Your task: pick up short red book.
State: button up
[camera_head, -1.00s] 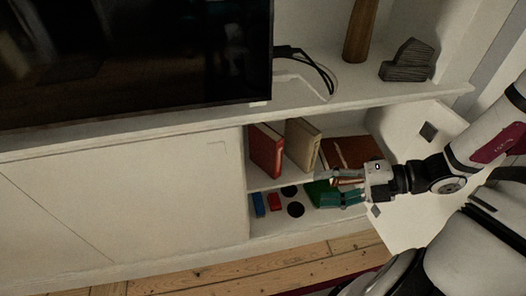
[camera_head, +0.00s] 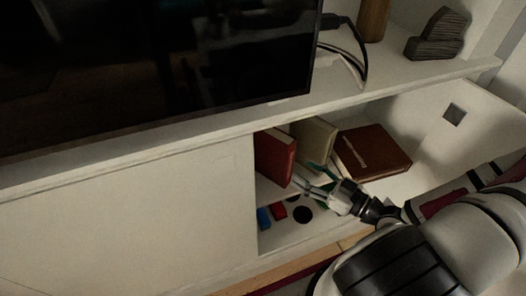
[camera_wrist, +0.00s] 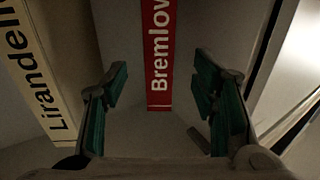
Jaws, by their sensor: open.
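The short red book (camera_head: 272,158) stands upright at the left end of the open shelf. Its red spine (camera_wrist: 159,60), with white lettering, shows in the wrist view between and beyond my fingers. My gripper (camera_head: 312,178) is open and empty, with green finger pads, just in front of the shelf and to the right of the red book. In the wrist view my gripper (camera_wrist: 160,98) has its fingers spread to either side of the spine, with a gap still seen ahead. The lower spine end is visible.
A cream book (camera_head: 315,138) stands beside the red one; its spine (camera_wrist: 45,65) is at left in the wrist view. A brown-red book (camera_head: 374,152) lies flat at right. Small blue (camera_head: 263,217) and red (camera_head: 279,212) items sit below. A cabinet door (camera_head: 455,130) stands open.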

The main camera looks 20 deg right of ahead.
aim_at(290, 164)
jog(key=b+x, duration=0.1)
jog(key=x, duration=0.6)
jog(key=shift+w+a+b, duration=0.2)
jog(key=shift+w+b, duration=0.05)
jog(key=shift+b, duration=0.1)
jog(key=shift+r+b+x, duration=0.15)
jog(key=shift+b+x, duration=0.45)
jog(key=shift+x, duration=0.75)
jog(key=shift+r+b+x, duration=0.15)
jog(key=shift+b+x, duration=0.45)
jog(key=shift+x, duration=0.75)
jog(key=shift+d, duration=0.15)
jog(key=shift+r, duration=0.1)
grip_shut()
